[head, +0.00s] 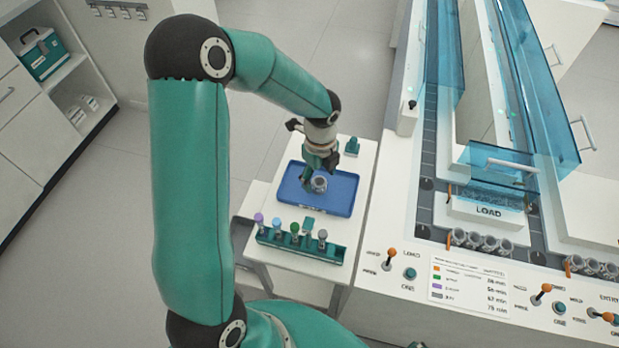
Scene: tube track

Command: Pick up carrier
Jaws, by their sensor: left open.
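A small grey round carrier (319,185) stands on the blue tray (340,205) on the white side table. My left gripper (317,170) points down right over the carrier, with its fingers open. The fingers hide part of the carrier, and I cannot tell whether they touch it. My right gripper is not in view.
A teal rack (300,246) with several colour-capped tubes stands in front of the tray. A small teal block (352,146) stands behind it. The track bench on the right has several grey holders (482,242), a LOAD block (487,212), blue clear covers and orange levers (391,257).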

